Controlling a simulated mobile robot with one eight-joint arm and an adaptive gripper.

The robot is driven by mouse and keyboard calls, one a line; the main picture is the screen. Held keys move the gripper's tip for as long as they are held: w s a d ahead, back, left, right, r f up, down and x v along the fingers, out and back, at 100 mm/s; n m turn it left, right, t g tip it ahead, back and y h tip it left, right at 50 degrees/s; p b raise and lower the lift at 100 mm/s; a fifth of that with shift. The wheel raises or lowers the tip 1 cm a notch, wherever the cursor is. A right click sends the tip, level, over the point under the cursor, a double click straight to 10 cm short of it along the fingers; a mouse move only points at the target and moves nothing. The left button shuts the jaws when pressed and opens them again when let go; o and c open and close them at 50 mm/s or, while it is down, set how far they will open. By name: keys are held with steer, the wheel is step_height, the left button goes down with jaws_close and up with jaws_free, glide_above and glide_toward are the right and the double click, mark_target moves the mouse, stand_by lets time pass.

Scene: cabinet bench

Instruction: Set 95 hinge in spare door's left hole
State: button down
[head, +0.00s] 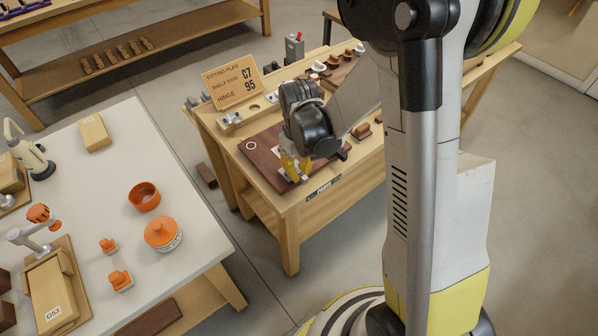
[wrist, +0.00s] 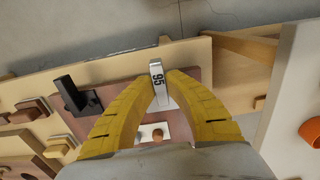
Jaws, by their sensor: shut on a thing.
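The 95 hinge (wrist: 157,74), a small grey-white piece marked 95, is between the yellow fingertips of my gripper (wrist: 161,88) in the wrist view. My gripper is shut on it. In the head view my gripper (head: 294,171) points down over the near end of a dark brown board (head: 262,138), which looks like the spare door. A pale ring (head: 251,145) shows on its left part; I cannot tell if it is a hole. The hinge's lower end and any hole beneath it are hidden. I cannot tell whether the hinge touches the board.
A sign (head: 232,82) reads shelf door C7, hinge 95. A black upright piece (wrist: 75,96) stands left of my fingers in the wrist view. Small parts line the bench's back. A white table (head: 205,225) with orange items stands left, across a floor gap.

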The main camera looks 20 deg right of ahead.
steer(key=shift+f+b, duration=0.75)
steer(key=shift+f, duration=0.1)
stand_by(1.0)
steer(key=c, duration=1)
jaws_free()
steer(key=shift+o, duration=0.2)
steer(key=shift+r, duration=0.1)
steer(key=shift+r+p, duration=2.65)
steer(key=shift+r, duration=1.05)
steer(key=shift+r, duration=0.15)
steer(key=s+r+m+t, duration=0.1)
steer(key=s+r+t, duration=0.2)
steer(key=s+r, duration=0.3)
steer(key=s+r+m+t, duration=0.2)
steer(key=s+r+t, duration=0.2)
steer(key=r, duration=0.8)
steer(key=s, duration=0.2)
steer(key=shift+s+r+m, duration=0.15)
steer(key=shift+s+m, duration=0.15)
steer(key=shift+s, duration=0.1)
